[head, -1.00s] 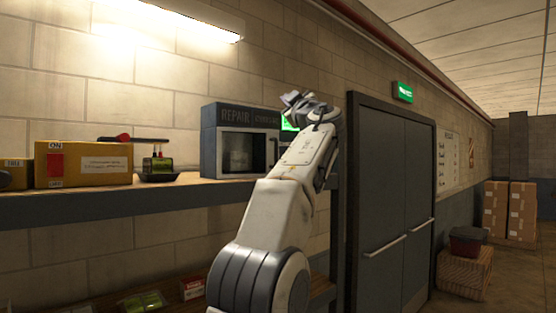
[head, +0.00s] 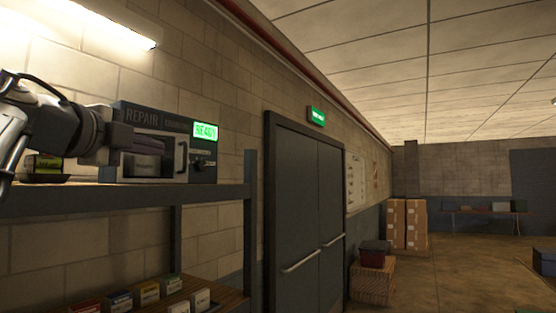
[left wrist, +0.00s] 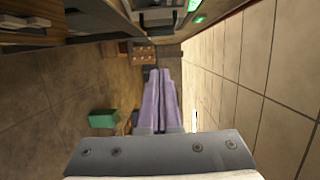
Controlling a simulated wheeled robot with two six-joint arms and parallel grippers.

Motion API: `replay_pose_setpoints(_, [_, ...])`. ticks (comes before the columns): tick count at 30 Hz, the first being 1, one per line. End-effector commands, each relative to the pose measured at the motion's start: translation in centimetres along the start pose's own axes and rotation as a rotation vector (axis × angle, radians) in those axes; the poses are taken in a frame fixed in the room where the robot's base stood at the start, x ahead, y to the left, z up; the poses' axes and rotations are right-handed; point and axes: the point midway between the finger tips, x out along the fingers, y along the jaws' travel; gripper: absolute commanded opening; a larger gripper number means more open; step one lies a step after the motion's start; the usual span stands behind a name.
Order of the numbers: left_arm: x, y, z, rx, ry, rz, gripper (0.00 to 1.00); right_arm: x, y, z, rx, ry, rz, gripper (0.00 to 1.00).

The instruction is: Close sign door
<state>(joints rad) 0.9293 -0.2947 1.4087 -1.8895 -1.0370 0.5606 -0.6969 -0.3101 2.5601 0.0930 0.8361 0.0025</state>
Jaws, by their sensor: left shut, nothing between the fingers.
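The repair box (head: 147,117) stands on the shelf at left in the head view, with a lit green "READY" sign (head: 205,132) on its right. Its windowed front door has a dark handle (head: 181,157). The door looks flush with the front, but my gripper hides part of it. My left gripper (head: 160,146) is shut and empty, in front of the door and left of the handle; contact cannot be told. Its fingers (left wrist: 158,90) lie together in the left wrist view. The grey double door (head: 305,205) under the green exit sign (head: 316,115) looks shut. My right gripper is not in view.
The shelf (head: 125,199) runs under the box, with small cartons (head: 148,293) on a lower level. A crate with a red and dark bin (head: 373,253) and stacked cartons (head: 407,224) stand past the double door. The floor at right is largely open.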

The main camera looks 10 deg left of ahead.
Motion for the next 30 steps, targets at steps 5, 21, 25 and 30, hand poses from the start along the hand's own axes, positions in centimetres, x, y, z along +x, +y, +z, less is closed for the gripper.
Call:
replay_pose_setpoints(5, [2.6, -0.3, -0.2, -0.004, 0.008, 0.001, 0.00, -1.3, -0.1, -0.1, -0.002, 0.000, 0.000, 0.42])
replay_pose_setpoints(21, [11.7, -0.3, 2.1, -0.006, -0.001, -0.001, 0.00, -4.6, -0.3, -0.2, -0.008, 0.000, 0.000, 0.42])
replay_pose_setpoints(25, [12.3, -0.2, 2.7, -0.005, -0.001, -0.002, 0.00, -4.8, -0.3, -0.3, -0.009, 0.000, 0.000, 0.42])
replay_pose_setpoints(30, [12.4, -0.1, 2.9, -0.005, 0.000, -0.003, 0.00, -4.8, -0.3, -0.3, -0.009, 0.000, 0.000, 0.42])
